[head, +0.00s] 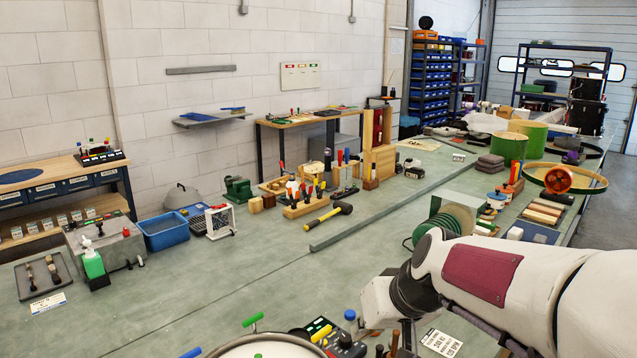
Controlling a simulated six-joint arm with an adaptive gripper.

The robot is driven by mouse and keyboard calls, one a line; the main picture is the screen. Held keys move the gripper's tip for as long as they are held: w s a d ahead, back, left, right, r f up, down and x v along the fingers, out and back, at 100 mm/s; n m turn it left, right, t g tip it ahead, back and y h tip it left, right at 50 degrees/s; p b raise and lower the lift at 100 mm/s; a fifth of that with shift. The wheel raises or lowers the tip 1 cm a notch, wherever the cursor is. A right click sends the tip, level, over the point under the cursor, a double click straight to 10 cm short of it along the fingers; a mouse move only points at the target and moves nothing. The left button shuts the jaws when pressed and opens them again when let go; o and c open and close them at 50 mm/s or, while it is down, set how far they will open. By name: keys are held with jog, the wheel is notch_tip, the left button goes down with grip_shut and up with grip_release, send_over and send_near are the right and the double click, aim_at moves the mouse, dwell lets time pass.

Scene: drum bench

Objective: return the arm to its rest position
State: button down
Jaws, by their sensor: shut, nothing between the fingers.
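My white arm with a maroon panel reaches in from the right edge, low in the head view. It bends at a dark joint and ends in a white wrist section near the bottom centre. I cannot make out my gripper's fingers; the end of the arm is hidden or below the frame. A round drum (262,348) with a pale head shows partly at the bottom edge, left of my wrist. The green bench top (225,290) lies under the arm.
A black and yellow mallet (328,216) lies mid-bench beside a long grey rail (385,207). A green cord spool (447,219) stands just behind my arm.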

jog(key=s+d+m+h, duration=0.1)
jog(key=s+d, duration=0.3)
jog(key=s, duration=0.9)
jog(key=s+d+m+h, duration=0.1)
jog(key=s+d, duration=0.4)
jog(key=s, duration=0.8)
jog(key=shift+d+f+h, duration=0.2)
jog(key=shift+f+h, duration=0.2)
jog(key=shift+h, duration=0.4)
dwell(1.1)
